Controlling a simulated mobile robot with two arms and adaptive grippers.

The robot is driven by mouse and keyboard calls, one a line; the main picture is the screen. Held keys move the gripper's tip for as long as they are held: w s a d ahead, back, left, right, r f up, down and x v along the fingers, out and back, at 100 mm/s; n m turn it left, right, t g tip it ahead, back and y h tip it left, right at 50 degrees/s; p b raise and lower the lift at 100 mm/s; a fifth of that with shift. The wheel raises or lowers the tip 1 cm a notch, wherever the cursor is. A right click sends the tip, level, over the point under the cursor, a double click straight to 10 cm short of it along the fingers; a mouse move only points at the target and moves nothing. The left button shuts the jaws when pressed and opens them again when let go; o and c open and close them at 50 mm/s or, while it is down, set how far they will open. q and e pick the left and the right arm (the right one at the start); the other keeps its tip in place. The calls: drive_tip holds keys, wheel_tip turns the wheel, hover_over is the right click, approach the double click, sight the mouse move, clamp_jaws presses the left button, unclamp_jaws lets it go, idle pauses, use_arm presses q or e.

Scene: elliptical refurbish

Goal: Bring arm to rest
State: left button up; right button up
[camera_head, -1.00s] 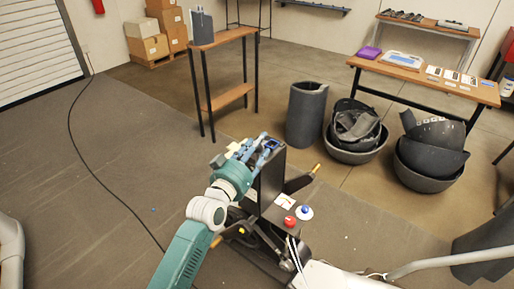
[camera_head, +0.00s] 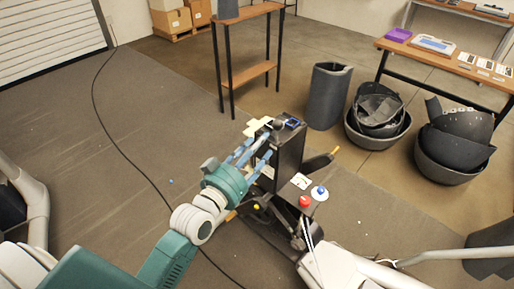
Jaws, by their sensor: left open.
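My left arm comes in from the lower left, with teal and white links. My left gripper (camera_head: 262,142) has blue fingers and is open. It is beside the upper part of the dark upright box (camera_head: 289,150) of the machine in the middle. A small pale yellow piece (camera_head: 257,126) shows by the fingertips. I cannot tell whether the fingers touch the box. My right gripper is not in view.
A red button (camera_head: 305,201) and a blue button (camera_head: 320,191) sit on the machine. A tall narrow table (camera_head: 248,76) stands behind. A dark cylinder (camera_head: 329,96) and bowls of dark shells (camera_head: 377,135) stand to the right. A black cable (camera_head: 126,147) crosses the open floor at left.

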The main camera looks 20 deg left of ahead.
use_arm(q)
drive_tip(key=shift+s, duration=0.3)
wheel_tip(320, 180, down, 24)
drive_tip(key=s+g+y, duration=0.1)
drive_tip(key=s+g, duration=0.2)
drive_tip(key=g, duration=0.2)
drive_tip(key=s+f+g, duration=0.2)
drive_tip(key=s+f, duration=0.3)
drive_tip(key=f, duration=0.3)
drive_tip(key=s+f+g, duration=0.1)
drive_tip(key=s+f, duration=0.3)
drive_tip(key=f, duration=0.5)
drive_tip(key=s+f+m+g, duration=0.1)
drive_tip(key=s+f+g, duration=0.2)
drive_tip(key=s+f, duration=0.4)
drive_tip(key=s+a+f+m+g+y, duration=0.1)
drive_tip(key=s+f+g, duration=0.2)
drive_tip(key=s, duration=1.4)
drive_tip(key=s+a+f+g, duration=0.1)
drive_tip(key=s+f+g, duration=0.1)
drive_tip(key=s+f, duration=0.9)
drive_tip(key=shift+s+m+g+y, duration=0.4)
drive_tip(key=shift+s, duration=0.2)
